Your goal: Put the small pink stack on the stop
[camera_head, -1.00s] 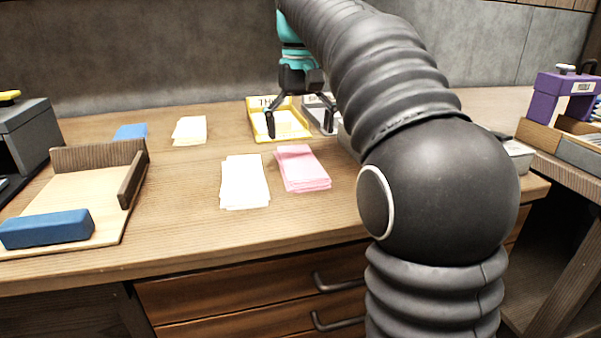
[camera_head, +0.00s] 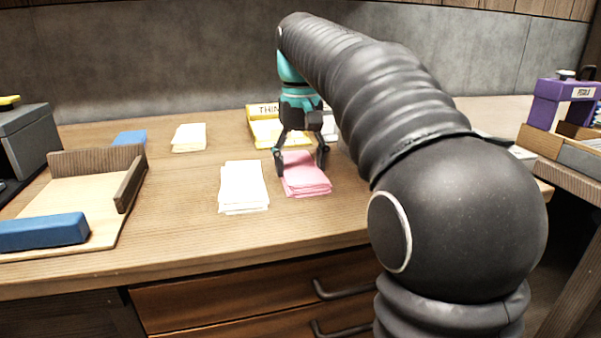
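The pink stack (camera_head: 308,186) of paper lies flat on the bench, right of a cream stack (camera_head: 243,188). My gripper (camera_head: 300,172) points down over the pink stack with its two fingers spread open. One finger is by the stack's left edge and the other is over its right part. I cannot tell whether they touch it. No part is labelled as the stop. A light wooden board (camera_head: 80,200) at left has brown raised rails (camera_head: 130,183) along its back and right sides, and a blue block (camera_head: 42,232) at its front left.
A small pale yellow stack (camera_head: 189,138) and a blue item (camera_head: 130,137) lie at the back. A labelled yellow tray (camera_head: 262,128) is behind my gripper. A purple frame (camera_head: 558,98) stands on the right bench. The bench is clear between the board and the cream stack.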

